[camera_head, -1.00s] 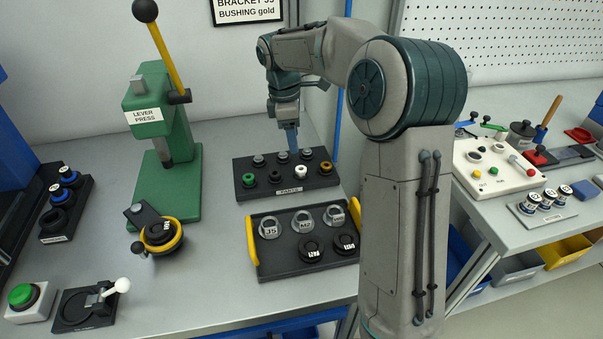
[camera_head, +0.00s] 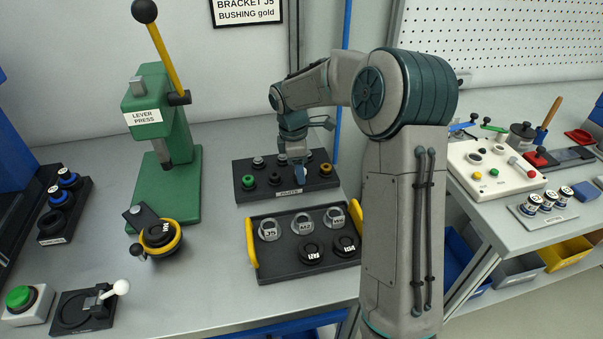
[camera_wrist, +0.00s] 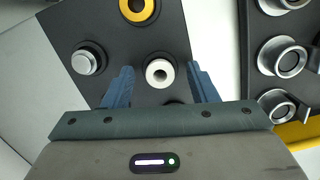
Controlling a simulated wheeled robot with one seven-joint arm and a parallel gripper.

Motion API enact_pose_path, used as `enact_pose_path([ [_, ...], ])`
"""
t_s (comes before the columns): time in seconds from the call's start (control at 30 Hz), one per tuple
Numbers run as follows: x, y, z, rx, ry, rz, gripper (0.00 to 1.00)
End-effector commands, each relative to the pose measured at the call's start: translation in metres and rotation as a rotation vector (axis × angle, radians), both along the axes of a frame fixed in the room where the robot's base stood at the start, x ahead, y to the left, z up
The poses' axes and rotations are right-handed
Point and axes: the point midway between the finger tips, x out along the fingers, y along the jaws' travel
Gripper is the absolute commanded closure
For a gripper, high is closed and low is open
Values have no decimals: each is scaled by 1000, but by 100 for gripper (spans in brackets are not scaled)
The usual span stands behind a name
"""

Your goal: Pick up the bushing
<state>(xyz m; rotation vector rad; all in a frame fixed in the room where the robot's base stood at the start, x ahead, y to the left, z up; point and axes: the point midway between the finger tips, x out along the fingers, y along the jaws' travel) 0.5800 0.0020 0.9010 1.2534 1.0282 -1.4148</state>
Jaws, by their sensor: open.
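The gold bushing (camera_head: 326,169) sits on its peg at the right end of the front row of the black parts rack (camera_head: 240,194). In the wrist view the gold bushing (camera_wrist: 137,8) is at the top edge, ahead of the fingers. A white bushing (camera_wrist: 159,72) lies between my fingertips in that picture. In the head view my gripper hides the white one. My gripper (camera_head: 300,178) is open and empty, low over the front right of the rack; in the wrist view its two blue fingers (camera_wrist: 160,84) are spread apart. Whether they touch anything, I cannot tell.
Green (camera_head: 248,181) and black (camera_head: 274,179) bushings share the front row. A yellow-handled tray (camera_head: 275,274) with silver brackets (camera_head: 269,230) stands in front. The green lever press (camera_head: 160,120) stands left. A wall sign (camera_head: 247,9) reads "BUSHING gold".

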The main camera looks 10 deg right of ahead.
Motion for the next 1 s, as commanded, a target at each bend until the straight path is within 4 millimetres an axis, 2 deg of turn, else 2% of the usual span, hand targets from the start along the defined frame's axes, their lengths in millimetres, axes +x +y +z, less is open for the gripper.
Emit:
enact_pose_path([
  [0.03,0,0,0,0,0,0,47],
  [0.07,0,0,0,0,0,0,53],
  [0.2,0,0,0,0,0,0,92],
  [0.23,0,0,1,0,0,0,95],
  [0.67,0,0,3,0,-2,-1,95],
  [0.87,1,0,22,-1,-4,-2,95],
  [1.0,-1,-1,46,-1,-3,-2,95],
])
